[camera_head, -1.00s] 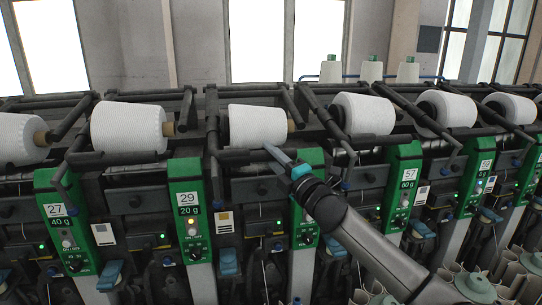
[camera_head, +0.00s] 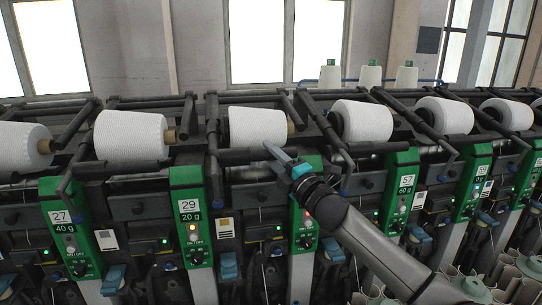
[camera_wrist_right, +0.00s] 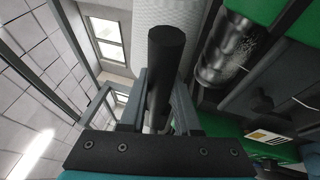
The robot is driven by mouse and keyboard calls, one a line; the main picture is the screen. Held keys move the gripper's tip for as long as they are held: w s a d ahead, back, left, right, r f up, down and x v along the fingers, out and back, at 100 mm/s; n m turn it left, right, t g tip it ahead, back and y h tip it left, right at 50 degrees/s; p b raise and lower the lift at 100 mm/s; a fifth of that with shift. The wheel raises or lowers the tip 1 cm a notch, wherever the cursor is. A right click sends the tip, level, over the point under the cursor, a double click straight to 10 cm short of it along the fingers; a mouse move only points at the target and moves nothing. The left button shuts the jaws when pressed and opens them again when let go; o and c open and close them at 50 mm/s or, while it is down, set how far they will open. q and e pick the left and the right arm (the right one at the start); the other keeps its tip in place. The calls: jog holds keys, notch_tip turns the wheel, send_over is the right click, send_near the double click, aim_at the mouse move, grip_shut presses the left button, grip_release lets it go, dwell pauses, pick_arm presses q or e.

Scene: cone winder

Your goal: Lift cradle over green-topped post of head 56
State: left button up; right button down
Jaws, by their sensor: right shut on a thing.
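My right gripper (camera_head: 278,156) reaches in from the lower right to the front of the white yarn cone (camera_head: 257,126) between the posts marked 29 and 57. In the right wrist view its fingers (camera_wrist_right: 158,108) are shut on a dark round bar (camera_wrist_right: 166,62), the cradle's handle. The cradle's dark front arm (camera_head: 243,154) runs below the cone. The green-topped post (camera_head: 306,222) stands just behind and below my gripper; my wrist hides its number. The cone also shows in the right wrist view (camera_wrist_right: 158,14). My left gripper is not in view.
Green posts 29 (camera_head: 191,215) and 57 (camera_head: 401,190) flank this head. Neighbouring cones (camera_head: 132,135) (camera_head: 362,120) sit on both sides, with dark cradle bars close by. Spare cones (camera_head: 370,75) stand behind the machine.

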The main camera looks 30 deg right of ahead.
jog(key=r+p, duration=0.4)
jog(key=r, duration=0.1)
jog(key=s+r+p, duration=0.1)
jog(key=r, duration=0.2)
jog(key=shift+a+p, duration=0.15)
jog(key=shift+p, duration=0.25)
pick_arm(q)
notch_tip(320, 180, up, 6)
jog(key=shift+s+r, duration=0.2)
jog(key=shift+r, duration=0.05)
pick_arm(e)
jog(key=shift+f, duration=0.2)
jog(key=c, duration=0.6)
grip_release()
pick_arm(q)
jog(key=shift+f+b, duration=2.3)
jog(key=shift+b, duration=0.1)
pick_arm(e)
jog(key=shift+v, duration=7.6)
